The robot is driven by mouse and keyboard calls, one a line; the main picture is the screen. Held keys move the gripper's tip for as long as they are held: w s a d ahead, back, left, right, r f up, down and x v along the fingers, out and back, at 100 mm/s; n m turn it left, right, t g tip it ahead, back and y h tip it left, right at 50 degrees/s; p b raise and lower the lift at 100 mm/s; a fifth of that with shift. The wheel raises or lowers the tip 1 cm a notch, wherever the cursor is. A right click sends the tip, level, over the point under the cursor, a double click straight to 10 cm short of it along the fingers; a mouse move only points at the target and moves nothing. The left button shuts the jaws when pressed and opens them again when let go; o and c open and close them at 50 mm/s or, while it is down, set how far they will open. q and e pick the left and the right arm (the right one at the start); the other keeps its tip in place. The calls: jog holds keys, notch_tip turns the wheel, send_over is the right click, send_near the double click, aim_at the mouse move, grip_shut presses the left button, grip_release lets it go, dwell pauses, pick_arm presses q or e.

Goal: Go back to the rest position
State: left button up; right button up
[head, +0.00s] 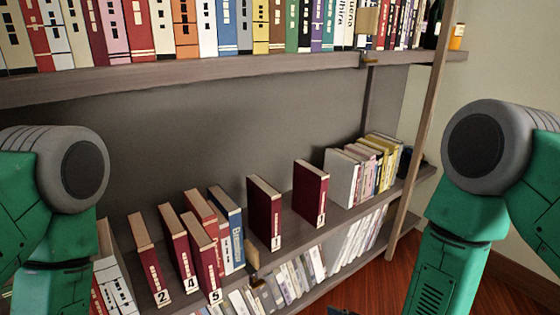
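My two green arms with grey joints come in at the left and right edges and hang down. Both grippers are out of view below the frame. On the middle shelf (345,222) stand dark red books: one marked 2 (149,258), one marked 4 (180,250), one marked 5 (203,258) and one marked 1 (263,214). Another dark red book (310,194) stands apart to the right; its mark is too small to read surely. A blue book (228,230) stands beside the left group.
A full row of books stands on the upper shelf (200,70). Light and yellow books (365,165) fill the middle shelf's right end. More books are below. Wooden floor (390,280) shows at lower right. A dark sliver at the bottom edge is unclear.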

pick_arm(q)
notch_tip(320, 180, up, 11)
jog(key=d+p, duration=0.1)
jog(key=p, duration=0.8)
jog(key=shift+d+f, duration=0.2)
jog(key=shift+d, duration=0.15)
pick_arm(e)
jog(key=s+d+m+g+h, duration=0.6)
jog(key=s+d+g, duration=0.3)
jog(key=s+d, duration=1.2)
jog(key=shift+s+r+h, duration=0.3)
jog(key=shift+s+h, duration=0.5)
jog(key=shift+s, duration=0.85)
